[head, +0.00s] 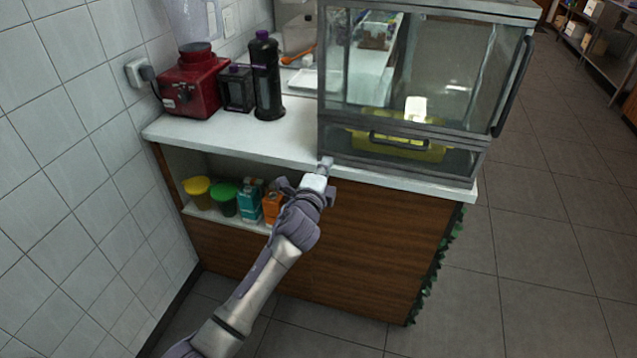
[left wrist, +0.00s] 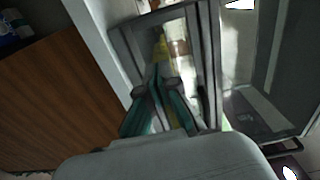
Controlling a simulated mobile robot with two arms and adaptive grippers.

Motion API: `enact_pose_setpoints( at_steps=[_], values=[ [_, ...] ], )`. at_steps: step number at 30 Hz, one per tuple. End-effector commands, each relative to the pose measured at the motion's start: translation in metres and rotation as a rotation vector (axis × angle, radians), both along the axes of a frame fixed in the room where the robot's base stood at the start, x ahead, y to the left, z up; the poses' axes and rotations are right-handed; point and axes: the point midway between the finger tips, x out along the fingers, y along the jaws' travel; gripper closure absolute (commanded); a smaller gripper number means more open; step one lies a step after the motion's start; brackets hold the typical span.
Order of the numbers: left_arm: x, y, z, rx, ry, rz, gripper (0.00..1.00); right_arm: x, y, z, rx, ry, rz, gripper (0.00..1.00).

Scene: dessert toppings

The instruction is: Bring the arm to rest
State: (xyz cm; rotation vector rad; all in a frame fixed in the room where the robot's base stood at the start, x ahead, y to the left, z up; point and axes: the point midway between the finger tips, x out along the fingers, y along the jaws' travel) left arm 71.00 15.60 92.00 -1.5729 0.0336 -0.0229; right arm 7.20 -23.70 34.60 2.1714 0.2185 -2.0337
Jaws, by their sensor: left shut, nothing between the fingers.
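My left arm comes in from the bottom of the head view and reaches up to the front of the counter. My left gripper (head: 325,163) is shut and empty, in front of the counter edge just below the lower left corner of the glass display case (head: 420,60). In the left wrist view the gripper fingers (left wrist: 158,85) point toward the case's frame. I cannot tell whether the fingertips touch the case or the counter. My right gripper is in neither view.
The white counter (head: 225,140) holds a red blender (head: 190,85), a dark jar (head: 236,90) and a black bottle (head: 266,80). The shelf below holds a yellow tub (head: 198,190), a green tub (head: 224,200) and cartons (head: 250,200). Floor (head: 550,240) at right is clear.

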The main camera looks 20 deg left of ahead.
Motion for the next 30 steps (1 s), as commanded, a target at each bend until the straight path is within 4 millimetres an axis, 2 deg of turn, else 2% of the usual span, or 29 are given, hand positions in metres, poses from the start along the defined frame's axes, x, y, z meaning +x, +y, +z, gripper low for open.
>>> enact_pose_setpoints(
  at_steps=[3,6,12,17,19,20,23,26,27,30],
  values=[
    [-0.022,0.0,-0.001,0.0,0.001,-0.002,1.0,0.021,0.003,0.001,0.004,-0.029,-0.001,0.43],
    [-0.038,0.001,-0.001,0.0,0.001,-0.002,1.0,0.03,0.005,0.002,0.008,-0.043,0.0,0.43],
    [-0.057,0.001,-0.001,0.001,0.001,-0.001,1.0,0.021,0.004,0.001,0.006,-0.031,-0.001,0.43],
    [-0.06,0.001,-0.001,-0.001,0.003,-0.001,1.0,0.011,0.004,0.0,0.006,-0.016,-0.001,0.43],
    [-0.061,0.002,-0.01,-0.011,0.021,-0.001,1.0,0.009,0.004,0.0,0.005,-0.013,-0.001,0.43],
    [-0.061,0.003,-0.018,-0.021,0.036,0.0,1.0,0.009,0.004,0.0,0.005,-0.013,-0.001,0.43],
    [-0.066,0.006,-0.062,-0.077,0.122,0.006,1.0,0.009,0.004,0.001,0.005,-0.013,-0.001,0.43],
    [-0.08,0.012,-0.127,-0.168,0.249,0.023,1.0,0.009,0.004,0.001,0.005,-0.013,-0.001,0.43],
    [-0.089,0.014,-0.156,-0.21,0.307,0.035,1.0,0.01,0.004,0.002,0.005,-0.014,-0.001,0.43],
    [-0.117,0.021,-0.225,-0.317,0.442,0.076,1.0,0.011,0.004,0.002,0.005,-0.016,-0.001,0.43]
  ],
)
